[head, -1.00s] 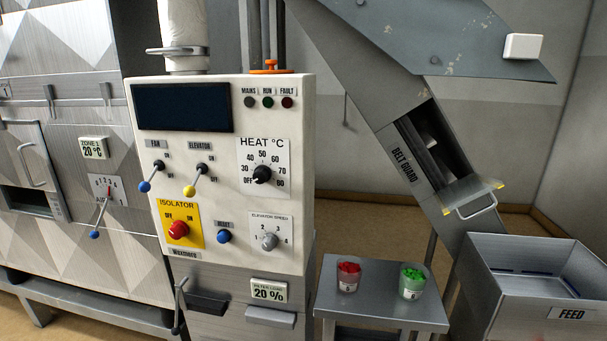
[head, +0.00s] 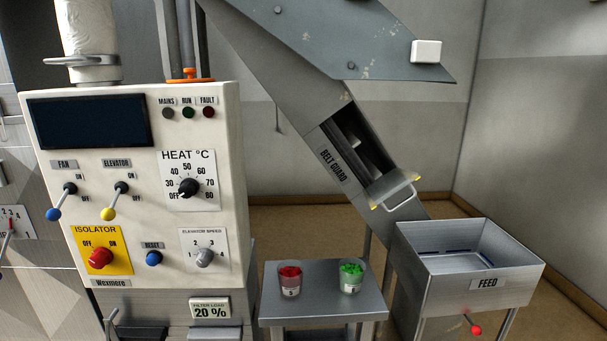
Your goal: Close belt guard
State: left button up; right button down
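The belt guard (head: 391,187) is a grey metal cover with a pale handle and yellow corner marks. It sits at the lower end of a dark rectangular opening (head: 352,142) in the sloping elevator chute. The opening is uncovered, and parts inside it show. The label "BELT GUARD" (head: 332,167) is on the chute beside the opening. Neither of my grippers is in the head view.
A control cabinet (head: 140,235) stands at the left. A small metal table (head: 323,304) holds a cup of red pieces (head: 290,281) and a cup of green pieces (head: 351,278). The feed hopper (head: 440,265) stands at the right below the chute. A grey sloping panel (head: 340,40) hangs above.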

aim_at(397, 176)
jog(key=u, duration=0.05)
jog(key=k, duration=0.5)
jog(key=z, duration=0.75)
jog(key=i, duration=0.85)
jog(key=u, duration=0.25)
